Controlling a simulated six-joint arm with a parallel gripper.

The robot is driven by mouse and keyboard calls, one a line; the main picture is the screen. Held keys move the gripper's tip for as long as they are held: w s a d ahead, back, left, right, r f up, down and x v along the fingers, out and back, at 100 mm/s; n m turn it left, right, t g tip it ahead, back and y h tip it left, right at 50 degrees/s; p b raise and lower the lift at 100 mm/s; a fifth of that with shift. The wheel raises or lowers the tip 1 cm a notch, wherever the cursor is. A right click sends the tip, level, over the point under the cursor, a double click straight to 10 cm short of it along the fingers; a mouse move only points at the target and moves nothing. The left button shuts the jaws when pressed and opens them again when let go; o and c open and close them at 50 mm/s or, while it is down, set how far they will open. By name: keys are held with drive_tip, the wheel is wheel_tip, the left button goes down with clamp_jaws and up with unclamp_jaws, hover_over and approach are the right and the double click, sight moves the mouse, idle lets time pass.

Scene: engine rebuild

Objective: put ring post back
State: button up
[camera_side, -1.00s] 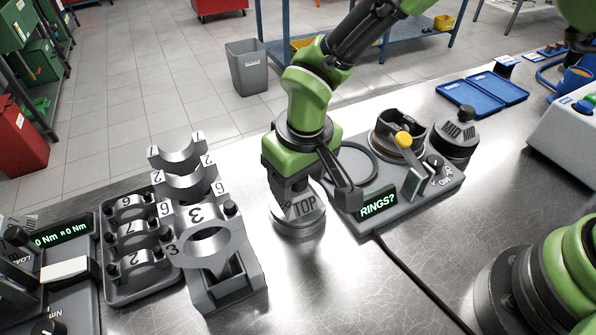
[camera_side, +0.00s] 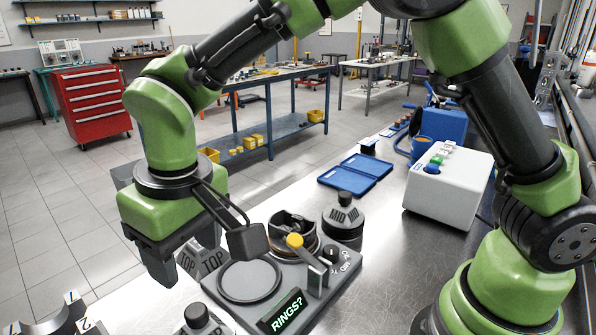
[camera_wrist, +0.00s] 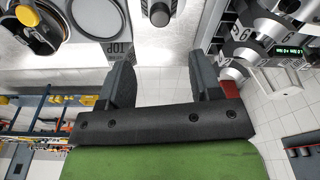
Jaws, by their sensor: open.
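The ring post marked TOP (camera_side: 212,260) is a grey, sloping-shouldered piece partly hidden behind my gripper (camera_side: 165,268) in the side view. Its TOP lettering (camera_wrist: 120,50) also shows near the left fingertip in the wrist view. My gripper (camera_wrist: 164,78) is open, with nothing seen between its fingers. In the side view I cannot tell whether a finger touches the post. The ring station (camera_side: 340,277) has an empty round ring seat (camera_side: 250,281) and a display reading RINGS? (camera_side: 286,312). A second post, marked MID (camera_side: 343,222), stands upright at its back.
A yellow-knobbed lever (camera_side: 295,241) and a dial (camera_side: 331,253) rise from the station. Numbered bearing caps (camera_side: 66,312) and a black knob (camera_side: 196,316) are at the front left. A blue case (camera_side: 355,172) and white control box (camera_side: 447,185) lie farther back.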

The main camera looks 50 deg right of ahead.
drive_tip(key=s+d+r+m+t+y, duration=0.25)
drive_tip(key=s+d+r, duration=0.25)
drive_tip(key=d+r, duration=0.65)
drive_tip(key=s+d+m+t, duration=0.3)
drive_tip(key=s+d, duration=0.4)
drive_tip(key=s, duration=0.3)
drive_tip(key=shift+s+r+m+h, duration=0.2)
drive_tip(key=shift+s+m+h, duration=0.15)
drive_tip(key=shift+m+h, duration=0.1)
